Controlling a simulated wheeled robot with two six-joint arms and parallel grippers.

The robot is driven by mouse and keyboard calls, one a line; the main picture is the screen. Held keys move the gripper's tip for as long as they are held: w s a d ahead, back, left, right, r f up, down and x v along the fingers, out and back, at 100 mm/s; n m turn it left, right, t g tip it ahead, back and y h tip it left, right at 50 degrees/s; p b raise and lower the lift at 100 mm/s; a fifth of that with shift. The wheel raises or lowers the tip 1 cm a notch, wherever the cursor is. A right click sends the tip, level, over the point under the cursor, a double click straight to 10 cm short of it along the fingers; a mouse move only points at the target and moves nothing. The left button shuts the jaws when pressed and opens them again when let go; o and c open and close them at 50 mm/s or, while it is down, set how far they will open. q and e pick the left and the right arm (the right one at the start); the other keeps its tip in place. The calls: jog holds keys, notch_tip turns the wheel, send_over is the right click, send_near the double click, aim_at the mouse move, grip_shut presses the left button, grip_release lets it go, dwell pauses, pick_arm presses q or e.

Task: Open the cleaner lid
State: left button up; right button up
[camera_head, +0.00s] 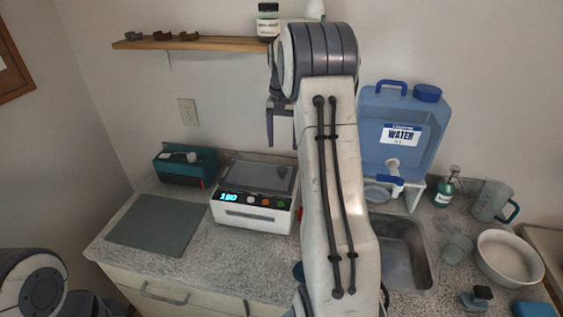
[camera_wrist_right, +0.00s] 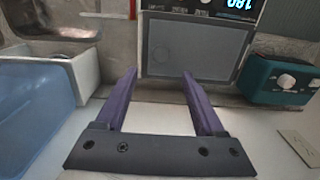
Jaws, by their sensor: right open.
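The cleaner (camera_head: 250,214) is a white box with a lit display and coloured buttons on its front, standing on the counter. Its flat grey lid (camera_head: 256,177) lies closed on top, with a small dark knob near its right side. In the right wrist view the lid (camera_wrist_right: 190,48) shows as a grey panel just beyond the fingertips, below the display. My right gripper (camera_head: 281,143) is open and empty, its purple fingers pointing down above and behind the lid. The fingers also show apart in the right wrist view (camera_wrist_right: 159,73). My left gripper is out of view.
A teal device (camera_head: 185,167) stands left of the cleaner, and a grey mat (camera_head: 156,223) lies in front of it. A blue water container (camera_head: 402,130) and the sink (camera_head: 402,262) are to the right. A wooden shelf (camera_head: 215,44) hangs above.

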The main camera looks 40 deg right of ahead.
aim_at(283, 168)
notch_tip(283, 168, down, 9)
jog(key=shift+a+f+p, duration=0.1)
jog(key=shift+p, duration=0.8)
grip_shut()
dwell(0.8)
